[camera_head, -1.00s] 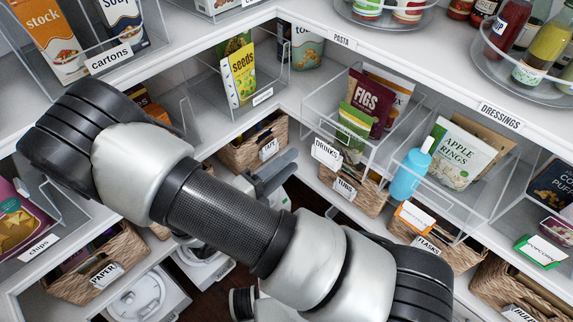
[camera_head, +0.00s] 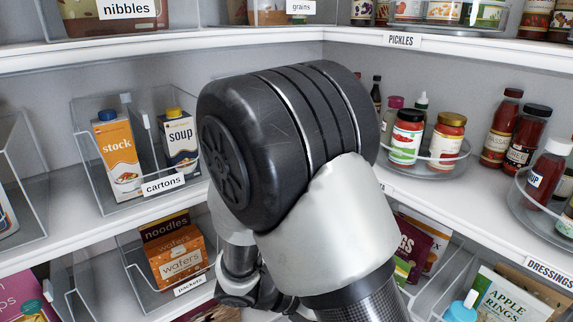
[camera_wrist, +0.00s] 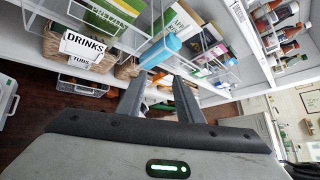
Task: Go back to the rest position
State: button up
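My arm (camera_head: 320,215) fills the middle of the head view, its dark elbow in front of the shelf corner. My gripper is not visible in that view. In the wrist view my gripper (camera_wrist: 160,82) shows two dark fingers apart with an empty gap between them, so it is open. It holds nothing. A light-blue bottle (camera_wrist: 160,51) shows beyond the fingertips, and I cannot tell how far off it is. The same bottle shows at the lower edge of the head view (camera_head: 461,312).
Clear bins with cartons (camera_head: 120,155) and packets (camera_head: 177,262) stand on the left shelves. Sauce jars on a turntable (camera_head: 446,150) stand right of my arm. In the wrist view a basket labelled DRINKS (camera_wrist: 82,46) is at upper left, above dark floor (camera_wrist: 35,120).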

jog(key=s+r+m+t+y, duration=0.2)
jog(key=r+m+y, duration=0.4)
jog(key=r+m, duration=0.3)
jog(key=s+r+m+t+y+p, duration=0.1)
jog(key=s+r+m+y, duration=0.4)
jog(key=m, duration=1.3)
notch_tip(320, 180, up, 5)
jog(key=shift+f+t+y, duration=0.1)
jog(key=shift+t+y, duration=0.6)
